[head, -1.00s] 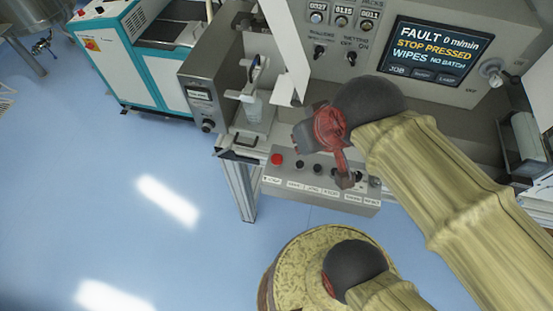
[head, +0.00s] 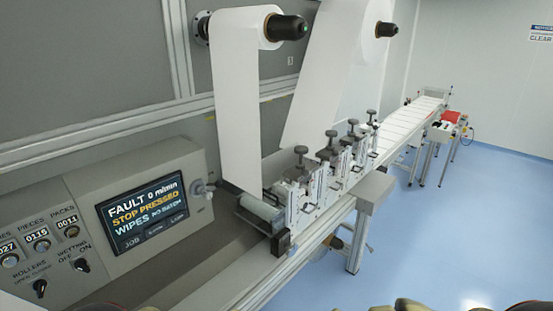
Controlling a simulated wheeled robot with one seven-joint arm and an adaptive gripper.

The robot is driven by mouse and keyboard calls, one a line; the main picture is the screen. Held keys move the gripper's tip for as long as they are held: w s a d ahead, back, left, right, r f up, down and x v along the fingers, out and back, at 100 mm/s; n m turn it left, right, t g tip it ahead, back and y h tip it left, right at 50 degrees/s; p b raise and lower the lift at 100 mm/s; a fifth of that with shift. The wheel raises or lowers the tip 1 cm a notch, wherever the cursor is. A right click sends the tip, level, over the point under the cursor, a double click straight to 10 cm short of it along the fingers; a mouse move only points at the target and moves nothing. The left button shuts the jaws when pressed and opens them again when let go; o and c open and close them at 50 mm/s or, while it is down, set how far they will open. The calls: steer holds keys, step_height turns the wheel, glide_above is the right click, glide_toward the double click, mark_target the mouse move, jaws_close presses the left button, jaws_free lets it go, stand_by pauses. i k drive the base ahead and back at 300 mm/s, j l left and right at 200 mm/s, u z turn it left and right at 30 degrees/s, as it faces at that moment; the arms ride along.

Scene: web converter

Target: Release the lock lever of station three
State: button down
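A row of several grey stations (head: 312,203) stands along the machine's rail, right of centre in the head view. Each has upright metal blocks and a dark knob on a stem; the nearest knob (head: 300,150) is the largest. I see no number on any station, so I cannot tell which is station three. The lock levers are too small to make out. My gripper is not in view; only slivers of my own body show at the bottom edge.
A control panel screen (head: 143,210) reads "FAULT", "STOP PRESSED". A white web (head: 237,110) hangs from a roll above the nearest station; another web (head: 325,75) hangs beyond. A conveyor (head: 415,125) runs back right. Blue floor (head: 470,220) at right is clear.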

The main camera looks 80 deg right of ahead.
mark_target(357, 139)
steer(key=z, duration=3.45)
steer(key=i+l+z, duration=0.1)
steer(key=i+l, duration=0.8)
steer(key=i, duration=0.15)
